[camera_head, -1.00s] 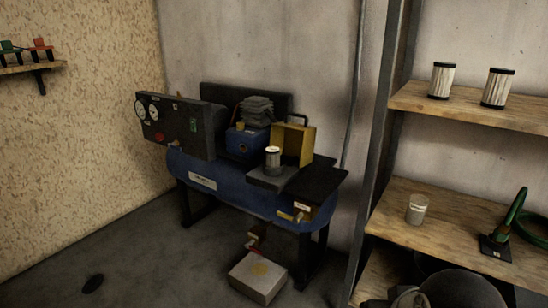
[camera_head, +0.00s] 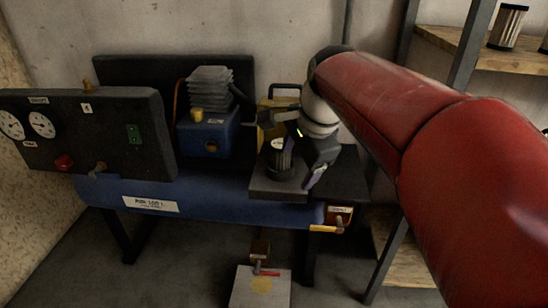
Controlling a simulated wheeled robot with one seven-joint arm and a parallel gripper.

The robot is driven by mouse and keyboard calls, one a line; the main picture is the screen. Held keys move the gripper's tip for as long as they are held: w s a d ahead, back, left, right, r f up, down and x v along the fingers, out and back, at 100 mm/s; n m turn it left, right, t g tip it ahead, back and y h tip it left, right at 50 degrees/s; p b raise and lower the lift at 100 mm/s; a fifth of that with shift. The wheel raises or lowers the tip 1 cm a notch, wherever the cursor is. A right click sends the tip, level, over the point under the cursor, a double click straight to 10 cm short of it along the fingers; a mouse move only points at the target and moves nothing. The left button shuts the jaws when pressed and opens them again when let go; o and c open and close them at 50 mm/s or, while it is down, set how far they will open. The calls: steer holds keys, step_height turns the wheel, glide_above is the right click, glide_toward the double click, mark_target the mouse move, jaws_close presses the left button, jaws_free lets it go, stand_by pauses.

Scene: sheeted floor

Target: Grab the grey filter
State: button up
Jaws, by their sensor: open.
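The grey filter (camera_head: 277,162) is a small upright cylinder with a pale top, set in a dark round base on the black platform at the right of the blue compressor. My gripper (camera_head: 294,153) is open and reaches down from the upper right, right at the filter. One finger shows by the filter's upper edge and the other at its right side. I cannot tell whether a finger touches it. The gripper hides part of the yellow housing behind.
The blue compressor tank (camera_head: 200,203) carries a control panel (camera_head: 95,135) with gauges at left and a blue motor block (camera_head: 207,137) beside the filter. A shelf (camera_head: 500,55) with a pleated filter (camera_head: 507,27) stands at right. A pale box (camera_head: 260,288) lies on the floor below.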

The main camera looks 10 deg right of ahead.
mark_target(281, 152)
steer(key=w+d+m+y+b, duration=0.1)
steer(key=w+d+m+y, duration=0.1)
steer(key=w+m, duration=0.95)
steer(key=shift+g, duration=0.5)
steer(key=x, duration=0.2)
steer(key=b+x, duration=0.1)
steer(key=x, duration=0.2)
steer(key=b+x, duration=0.1)
steer(key=x, duration=0.2)
steer(key=shift+w+f, duration=0.1)
steer(key=shift+w, duration=0.25)
steer(key=c, duration=1.1)
